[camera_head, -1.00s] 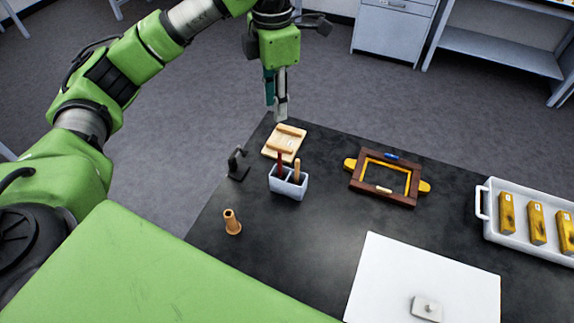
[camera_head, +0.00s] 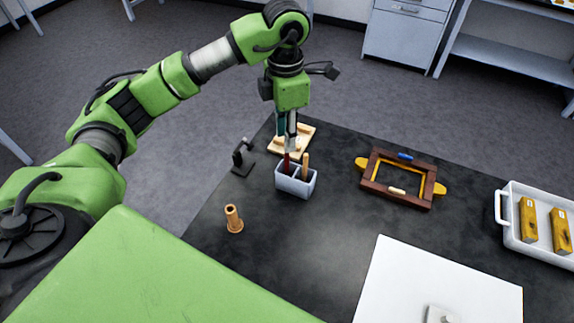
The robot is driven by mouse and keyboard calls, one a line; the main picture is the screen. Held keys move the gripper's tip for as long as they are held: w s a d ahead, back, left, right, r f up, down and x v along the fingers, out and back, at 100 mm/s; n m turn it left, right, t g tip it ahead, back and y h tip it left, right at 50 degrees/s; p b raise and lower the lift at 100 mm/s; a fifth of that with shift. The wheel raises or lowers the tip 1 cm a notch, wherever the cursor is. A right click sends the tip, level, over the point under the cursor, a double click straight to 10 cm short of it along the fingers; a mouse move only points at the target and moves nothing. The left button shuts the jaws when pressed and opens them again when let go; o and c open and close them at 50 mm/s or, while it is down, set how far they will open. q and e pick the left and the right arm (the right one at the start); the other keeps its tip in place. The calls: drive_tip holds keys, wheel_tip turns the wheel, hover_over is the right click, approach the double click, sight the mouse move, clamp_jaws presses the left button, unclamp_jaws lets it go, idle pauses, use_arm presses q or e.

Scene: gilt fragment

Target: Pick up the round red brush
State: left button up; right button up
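The round red brush (camera_head: 286,164) stands upright in the left compartment of a small light-grey holder (camera_head: 296,188) on the black table. A tan-handled tool (camera_head: 305,163) stands in the right compartment. My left gripper (camera_head: 287,148) points down from above, its fingertips close to the top of the red handle. The fingers overlap the pale wooden block behind in this view. I cannot tell whether they touch the handle or how far apart they are. My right gripper is not in view.
A wooden block (camera_head: 302,131) lies behind the holder, a dark stand (camera_head: 243,158) to its left. A wooden peg (camera_head: 233,219) is in front. A brown frame (camera_head: 405,205), white board (camera_head: 410,290) and white tray (camera_head: 512,232) lie right.

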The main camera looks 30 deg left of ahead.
sight(287, 155)
use_arm(q)
drive_tip(key=shift+f, duration=0.95)
drive_tip(key=shift+f+p, duration=0.5)
drive_tip(key=shift+p, duration=0.1)
wheel_tip(287, 155, down, 4)
drive_tip(key=shift+w+d+r+p, duration=0.1)
drive_tip(key=shift+w+r+p, duration=0.1)
drive_tip(key=shift+p, duration=0.75)
drive_tip(key=shift+f, duration=0.5)
clamp_jaws()
